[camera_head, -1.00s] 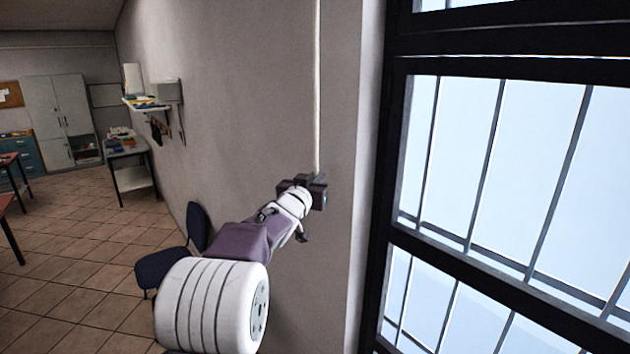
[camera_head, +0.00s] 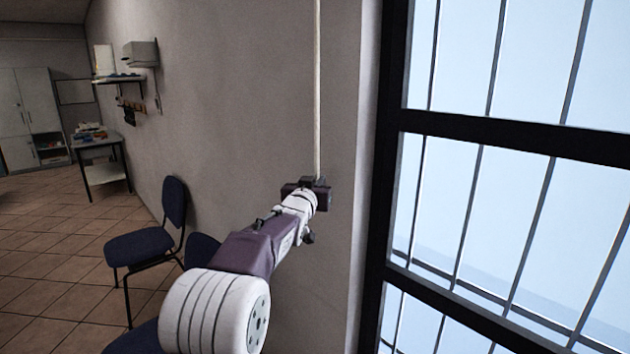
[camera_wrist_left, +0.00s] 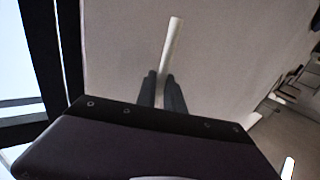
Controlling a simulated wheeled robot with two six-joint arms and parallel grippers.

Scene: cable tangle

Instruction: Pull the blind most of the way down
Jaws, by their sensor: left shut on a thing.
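A thin pale cord (camera_head: 317,85) hangs straight down the wall beside the window. My left gripper (camera_head: 316,184) is shut on the cord, at the lowest part of it that shows in the head view. In the left wrist view the cord (camera_wrist_left: 172,45) runs between the two dark fingers (camera_wrist_left: 161,88). The window (camera_head: 480,190) has a black frame and thin bars, with bright glass. The blind itself does not show in either view. My right gripper is not in view.
Blue chairs (camera_head: 150,245) stand on the tiled floor along the wall. A shelf (camera_head: 120,78), a small table (camera_head: 103,165) and grey cabinets (camera_head: 25,115) are further back. The wall (camera_head: 235,110) around the cord is bare.

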